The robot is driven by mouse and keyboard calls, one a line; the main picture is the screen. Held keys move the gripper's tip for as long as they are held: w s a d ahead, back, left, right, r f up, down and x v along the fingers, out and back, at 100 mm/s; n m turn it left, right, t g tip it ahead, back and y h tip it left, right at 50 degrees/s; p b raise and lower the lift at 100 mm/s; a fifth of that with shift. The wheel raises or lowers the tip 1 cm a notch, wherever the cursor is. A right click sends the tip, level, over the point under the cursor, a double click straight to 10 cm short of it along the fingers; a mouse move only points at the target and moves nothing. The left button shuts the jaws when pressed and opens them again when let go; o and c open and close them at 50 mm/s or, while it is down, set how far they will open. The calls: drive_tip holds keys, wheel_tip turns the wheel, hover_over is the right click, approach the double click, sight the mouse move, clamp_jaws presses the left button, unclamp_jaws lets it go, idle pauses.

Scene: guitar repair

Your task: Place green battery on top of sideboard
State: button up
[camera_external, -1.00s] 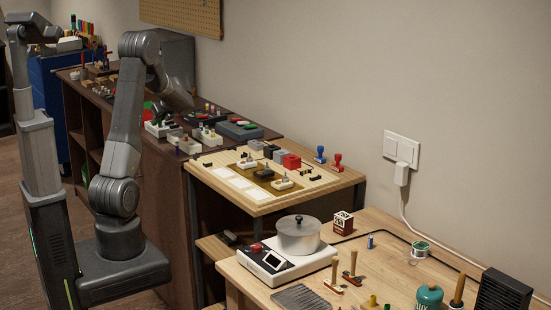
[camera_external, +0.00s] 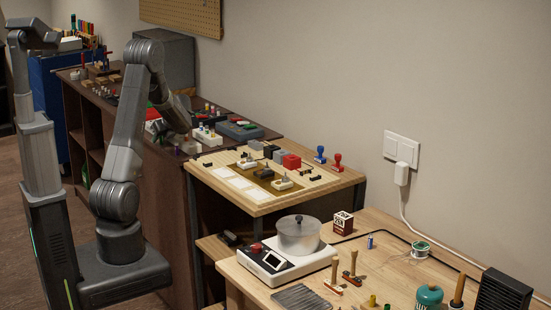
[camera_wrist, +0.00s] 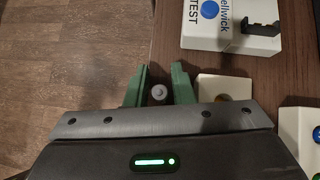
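In the wrist view, my gripper (camera_wrist: 159,75) has two green fingers that stand apart. A small round grey-white end of an upright piece (camera_wrist: 158,92) shows between them, with a narrow gap visible on each side. It looks like a battery end, but its side colour is hidden, so I cannot tell if it is the green battery. The dark brown sideboard (camera_external: 228,143) stands against the wall in the external view, and my gripper is low over its near end.
A white tester (camera_wrist: 228,22) with a blue dot and black clip lies on the dark top ahead. Pale blocks (camera_wrist: 222,88) sit right of the fingers. The wood floor (camera_wrist: 70,60) shows to the left, past the edge. A lighter table (camera_external: 262,200) with small parts stands beside the sideboard.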

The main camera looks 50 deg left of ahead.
drive_tip(key=shift+r, duration=0.1)
drive_tip(key=shift+r, duration=0.2)
drive_tip(key=p+v, duration=0.1)
drive_tip(key=v, duration=1.1)
drive_tip(key=shift+f, duration=0.1)
